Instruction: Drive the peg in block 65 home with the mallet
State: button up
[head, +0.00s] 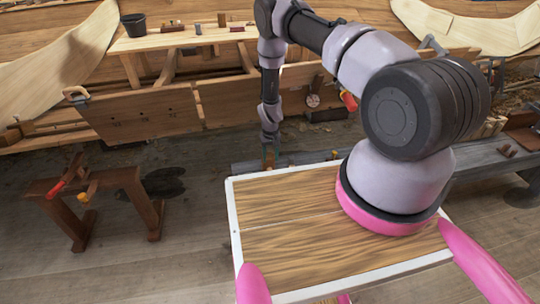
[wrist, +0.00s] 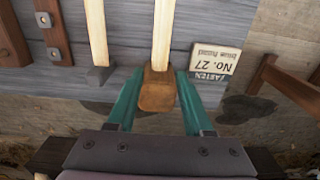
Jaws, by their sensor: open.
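A mallet lies on the grey bench in the wrist view, with a brown wooden head (wrist: 157,94) and a pale handle (wrist: 163,36) running up out of the picture. My gripper (wrist: 160,74) is open, its two teal fingers on either side of the mallet head. I cannot tell whether either finger touches it. In the head view my gripper (head: 270,155) is low at the bench, small and partly blurred into it. I cannot make out block 65 or its peg in either view.
A second pale-handled tool with a grey head (wrist: 99,75) lies left of the mallet. A card marked No. 27 (wrist: 215,62) is to the right. The grey bench (head: 490,158) runs behind my deck. A wooden trestle (head: 100,190) stands left, with open floor around it.

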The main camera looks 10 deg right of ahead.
aim_at(270, 168)
jog(key=shift+f, duration=4.4)
grip_shut()
jog(key=shift+r, duration=0.2)
jog(key=shift+r, duration=0.45)
jog(key=shift+r, duration=0.1)
jog(key=shift+r, duration=3.9)
